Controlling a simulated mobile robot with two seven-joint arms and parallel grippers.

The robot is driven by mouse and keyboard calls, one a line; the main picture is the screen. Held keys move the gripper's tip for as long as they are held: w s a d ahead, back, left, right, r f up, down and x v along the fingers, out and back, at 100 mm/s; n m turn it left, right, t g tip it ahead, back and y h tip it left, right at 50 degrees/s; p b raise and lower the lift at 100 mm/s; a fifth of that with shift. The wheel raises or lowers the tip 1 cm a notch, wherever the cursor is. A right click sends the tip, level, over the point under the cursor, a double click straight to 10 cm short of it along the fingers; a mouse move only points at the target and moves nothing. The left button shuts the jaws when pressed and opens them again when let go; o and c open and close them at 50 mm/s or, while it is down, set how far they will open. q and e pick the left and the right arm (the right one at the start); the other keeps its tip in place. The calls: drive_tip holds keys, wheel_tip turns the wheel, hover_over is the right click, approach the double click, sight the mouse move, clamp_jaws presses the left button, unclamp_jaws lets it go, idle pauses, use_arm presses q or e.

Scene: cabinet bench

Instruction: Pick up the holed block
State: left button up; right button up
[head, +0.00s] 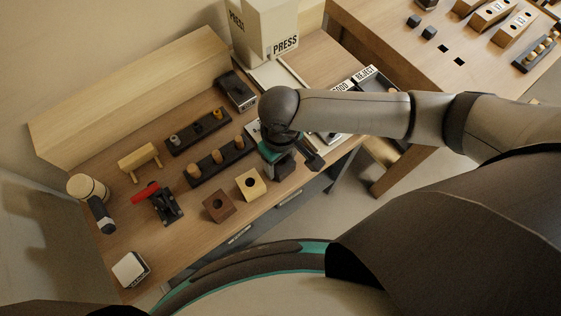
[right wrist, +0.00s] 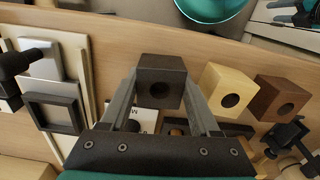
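A black holed block (right wrist: 160,80) stands between the fingertips in the right wrist view, its hole facing the camera. In the head view it shows as a dark block (head: 284,169) by the bench's front edge, partly hidden by the gripper. My right gripper (head: 298,160) is low over it; its fingers (right wrist: 160,98) are spread to either side of the block. Contact with its sides cannot be made out. A light wooden holed block (head: 249,184) and a brown holed block (head: 218,206) stand in a row to the left. My left gripper is not in view.
Two dark racks with pegs (head: 220,160) (head: 199,127) lie behind the blocks. A red-handled clamp (head: 160,202) stands left. A white press box (head: 264,30) and reject tray (head: 365,76) are farther back. The bench's front edge is close to the blocks.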

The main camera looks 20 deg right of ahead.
drive_tip(key=c, duration=0.7)
drive_tip(key=shift+o, duration=0.2)
drive_tip(key=shift+r, duration=0.1)
